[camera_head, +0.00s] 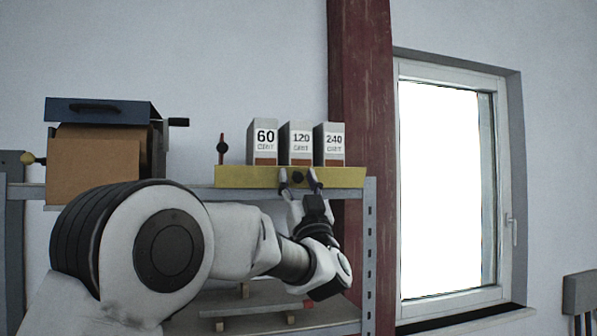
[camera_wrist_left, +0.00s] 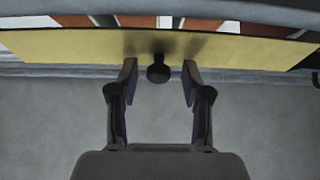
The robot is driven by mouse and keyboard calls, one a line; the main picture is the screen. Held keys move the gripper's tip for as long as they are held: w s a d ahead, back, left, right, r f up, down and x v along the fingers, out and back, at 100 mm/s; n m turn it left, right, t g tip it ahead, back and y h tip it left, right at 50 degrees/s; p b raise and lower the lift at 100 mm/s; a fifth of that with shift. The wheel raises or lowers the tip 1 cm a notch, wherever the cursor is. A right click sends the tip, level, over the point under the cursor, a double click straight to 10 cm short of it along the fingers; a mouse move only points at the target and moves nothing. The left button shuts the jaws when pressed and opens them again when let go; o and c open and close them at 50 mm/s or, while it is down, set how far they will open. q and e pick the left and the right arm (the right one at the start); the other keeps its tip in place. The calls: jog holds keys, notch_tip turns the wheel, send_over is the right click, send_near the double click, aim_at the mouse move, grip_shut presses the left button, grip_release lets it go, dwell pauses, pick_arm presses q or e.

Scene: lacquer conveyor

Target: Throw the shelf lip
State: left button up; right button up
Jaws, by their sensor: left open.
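The shelf lip (camera_head: 245,177) is a yellow strip along the shelf's front edge, below the grit boxes. It also crosses the top of the left wrist view (camera_wrist_left: 90,46). A dark round knob (camera_wrist_left: 158,72) sticks out from the lip's middle; it shows small in the head view (camera_head: 297,177). My left gripper (camera_head: 300,178) is at the lip, with its fingers apart on either side of the knob. In the left wrist view the open fingertips (camera_wrist_left: 160,70) flank the knob, with a gap on both sides. My right gripper is not in view.
Boxes marked 60 (camera_head: 264,142), 120 (camera_head: 296,143) and 240 (camera_head: 329,144) stand behind the lip. A red-tipped lever (camera_head: 222,148) stands left of them. A cardboard-coloured box (camera_head: 95,165) is further left. A red post (camera_head: 358,80) and window (camera_head: 440,190) are right.

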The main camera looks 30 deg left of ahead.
pick_arm(q)
jog(key=shift+s, duration=0.1)
jog(key=shift+w+d, duration=0.1)
jog(key=shift+w, duration=0.1)
jog(key=c, duration=0.7)
grip_shut()
jog(key=shift+f+b, duration=0.1)
jog(key=shift+b, duration=0.25)
